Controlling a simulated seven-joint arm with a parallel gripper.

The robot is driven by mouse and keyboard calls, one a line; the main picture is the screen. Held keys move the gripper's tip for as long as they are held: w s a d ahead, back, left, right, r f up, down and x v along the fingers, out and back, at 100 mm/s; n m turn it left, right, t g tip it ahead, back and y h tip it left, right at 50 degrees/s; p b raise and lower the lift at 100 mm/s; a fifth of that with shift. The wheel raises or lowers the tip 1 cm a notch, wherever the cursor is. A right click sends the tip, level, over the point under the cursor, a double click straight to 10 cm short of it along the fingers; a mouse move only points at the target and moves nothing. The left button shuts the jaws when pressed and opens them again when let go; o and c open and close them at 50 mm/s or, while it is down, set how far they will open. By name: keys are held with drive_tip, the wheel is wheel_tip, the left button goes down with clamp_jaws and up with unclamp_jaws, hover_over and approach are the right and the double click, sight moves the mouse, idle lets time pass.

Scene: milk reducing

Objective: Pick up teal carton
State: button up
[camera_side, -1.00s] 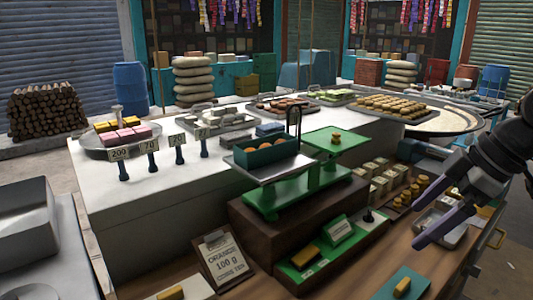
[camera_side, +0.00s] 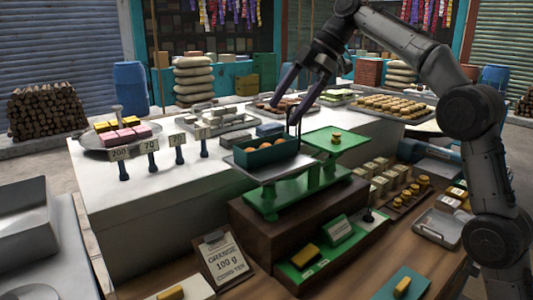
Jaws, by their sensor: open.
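The teal carton (camera_side: 262,158) is an open box with several round orange-brown pieces inside. It sits on the grey left pan (camera_side: 268,174) of a green balance scale (camera_side: 290,195). My gripper (camera_side: 286,112) is open and empty, fingers pointing down and to the left. It shows above the carton's right end, apart from it. One fingertip overlaps the scale's dark upright frame in the picture; I cannot tell whether they touch.
The scale's green right pan (camera_side: 334,140) holds a small brass weight (camera_side: 336,138). The scale stands on a dark wooden block (camera_side: 300,232). Trays of sweets and price tags (camera_side: 120,153) stand on the white counter (camera_side: 125,190), whose front left is clear.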

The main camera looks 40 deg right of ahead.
sight(267, 144)
drive_tip(key=shift+g, duration=0.3)
drive_tip(key=f, duration=0.1)
drive_tip(key=w+f, duration=0.2)
drive_tip(key=f, duration=0.1)
drive_tip(key=shift+w+d+f, duration=0.1)
drive_tip(key=shift+w+d, duration=0.1)
drive_tip(key=shift+d, duration=0.1)
drive_tip(key=shift+x, duration=3.3)
drive_tip(key=shift+d, duration=0.1)
clamp_jaws()
